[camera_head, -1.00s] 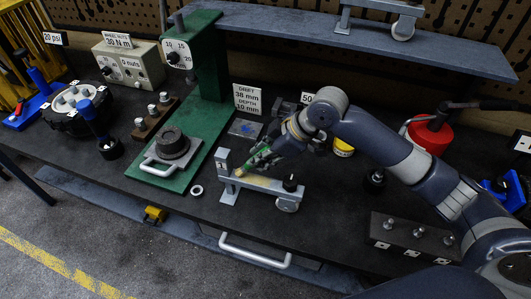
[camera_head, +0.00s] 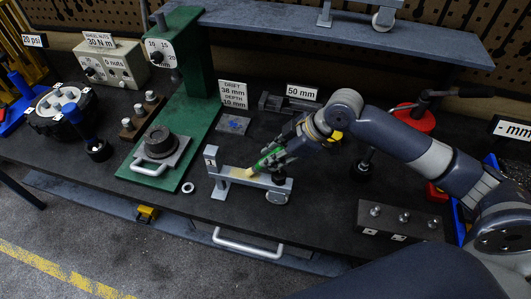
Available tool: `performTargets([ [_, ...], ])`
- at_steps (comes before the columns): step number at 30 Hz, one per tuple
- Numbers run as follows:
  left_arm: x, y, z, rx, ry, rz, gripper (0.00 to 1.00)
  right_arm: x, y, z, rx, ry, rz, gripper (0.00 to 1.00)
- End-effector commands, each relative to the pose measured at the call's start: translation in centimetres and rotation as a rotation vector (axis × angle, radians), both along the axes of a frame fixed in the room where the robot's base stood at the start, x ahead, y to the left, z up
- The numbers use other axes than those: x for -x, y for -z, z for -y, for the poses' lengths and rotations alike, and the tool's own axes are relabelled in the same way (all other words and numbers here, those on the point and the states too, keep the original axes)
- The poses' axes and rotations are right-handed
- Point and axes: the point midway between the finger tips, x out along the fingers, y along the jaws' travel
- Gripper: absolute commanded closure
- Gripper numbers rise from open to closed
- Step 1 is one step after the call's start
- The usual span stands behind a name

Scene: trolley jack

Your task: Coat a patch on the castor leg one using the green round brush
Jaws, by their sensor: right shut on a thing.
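Castor leg one is a grey metal bar with an upright marked "1" (camera_head: 211,159) at its left end and a castor wheel (camera_head: 277,197) under its right end. It stands on the dark bench, in the middle of the head view. My right gripper (camera_head: 273,158) is shut on the green round brush (camera_head: 268,160), above and behind the leg. The brush is tilted, with its pale bristles pointing down-left at the top of the bar. The tip looks to be at the bar's surface; contact is hard to confirm. A yellowish area shows on the bar around the tip. My left gripper is not in view.
A green press (camera_head: 180,120) stands left of the leg, with a washer (camera_head: 188,187) between them. A "50 mm" sign (camera_head: 303,91) and a vice are behind. A dark block with pegs (camera_head: 400,222) is at right. A shelf (camera_head: 350,30) crosses the back.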

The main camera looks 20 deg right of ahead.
Motion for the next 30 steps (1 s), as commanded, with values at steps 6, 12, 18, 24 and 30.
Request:
performTargets([
  [6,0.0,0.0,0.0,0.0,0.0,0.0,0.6,0.4,0.0,0.6,0.001,-0.001,0.0,1.0],
  [12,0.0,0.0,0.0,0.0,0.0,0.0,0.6,1.3,0.1,2.1,0.003,0.001,-0.001,1.0],
  [18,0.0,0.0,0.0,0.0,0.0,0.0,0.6,2.0,0.1,3.1,0.002,-0.001,0.0,1.0],
  [24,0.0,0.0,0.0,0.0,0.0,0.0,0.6,2.1,0.2,3.3,0.004,-0.001,-0.002,1.0],
  [30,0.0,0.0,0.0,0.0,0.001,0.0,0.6,2.1,-0.1,3.3,0.004,-0.001,-0.002,1.0],
])
